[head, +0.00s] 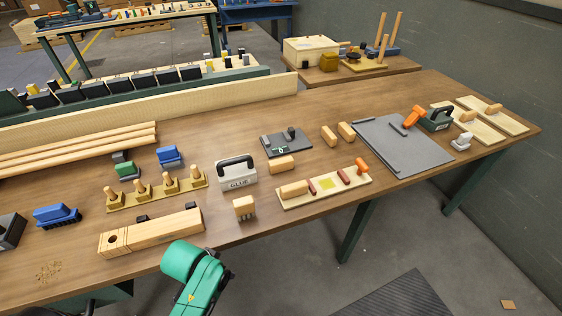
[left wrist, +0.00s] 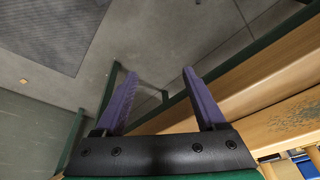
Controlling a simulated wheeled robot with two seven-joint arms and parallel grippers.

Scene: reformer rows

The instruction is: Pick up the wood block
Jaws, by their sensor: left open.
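Several wood blocks lie on the table, and I cannot tell which one the task means. A small upright block (head: 243,208) stands near the front edge. One plain block (head: 281,165) lies beside the glue box, and two more, a left one (head: 329,135) and a right one (head: 346,130), lie farther back. Another block (head: 294,189) lies on the pale board. My left gripper (left wrist: 159,74) is open and empty, its purple fingers spread over the floor beside the table edge. Its fingers are not seen in the head view, where only a green arm part of mine shows. My right gripper is not in view.
A long wooden piece (head: 150,232) lies at the front, with a row of pegs on a base (head: 158,192) behind it. Bare tabletop (head: 215,130) shows in the middle.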

